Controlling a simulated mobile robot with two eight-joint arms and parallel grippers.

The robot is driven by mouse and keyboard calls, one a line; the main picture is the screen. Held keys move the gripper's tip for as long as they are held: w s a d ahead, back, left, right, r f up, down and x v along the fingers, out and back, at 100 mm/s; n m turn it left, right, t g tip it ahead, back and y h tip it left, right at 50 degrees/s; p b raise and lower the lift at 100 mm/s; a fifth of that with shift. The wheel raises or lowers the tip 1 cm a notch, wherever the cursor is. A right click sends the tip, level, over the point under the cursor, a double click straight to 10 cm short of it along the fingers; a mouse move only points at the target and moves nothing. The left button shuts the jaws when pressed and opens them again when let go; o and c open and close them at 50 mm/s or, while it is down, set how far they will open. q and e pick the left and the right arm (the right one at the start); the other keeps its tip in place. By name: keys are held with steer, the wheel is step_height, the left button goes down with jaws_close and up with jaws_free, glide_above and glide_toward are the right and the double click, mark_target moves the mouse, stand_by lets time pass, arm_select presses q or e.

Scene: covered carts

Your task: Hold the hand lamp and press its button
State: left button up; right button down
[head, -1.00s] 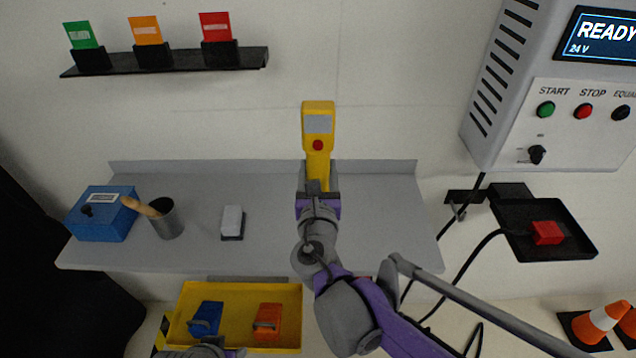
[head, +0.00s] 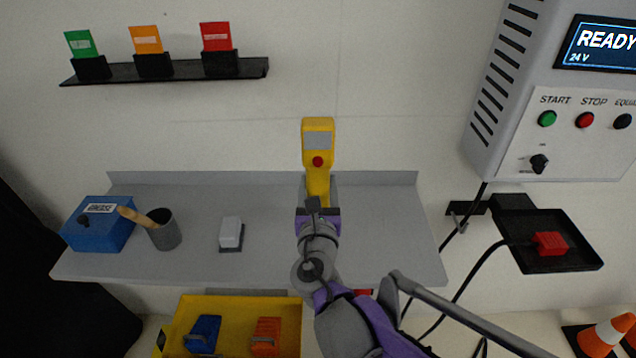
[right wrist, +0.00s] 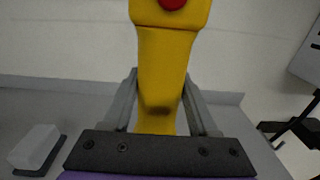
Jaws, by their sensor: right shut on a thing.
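The yellow hand lamp (head: 318,178) stands upright in my right gripper (head: 318,196), with its grey panel and red button (head: 317,161) facing me. My right gripper is shut on the lamp's handle, above the grey shelf. In the right wrist view the yellow handle (right wrist: 163,75) runs between the two grey fingers, and the red button (right wrist: 172,3) is cut by the top edge. My left gripper does not show in the head view.
The grey shelf (head: 385,230) carries a blue grease box (head: 98,228), a dark cup (head: 165,232) with a wooden handle, and a white block (head: 231,232). A yellow bin (head: 240,312) is below. A control cabinet (head: 510,110) and black tray (head: 560,262) are at right.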

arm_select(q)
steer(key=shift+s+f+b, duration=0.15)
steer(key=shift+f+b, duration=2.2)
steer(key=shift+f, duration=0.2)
arm_select(e)
steer(key=shift+f, duration=3.8)
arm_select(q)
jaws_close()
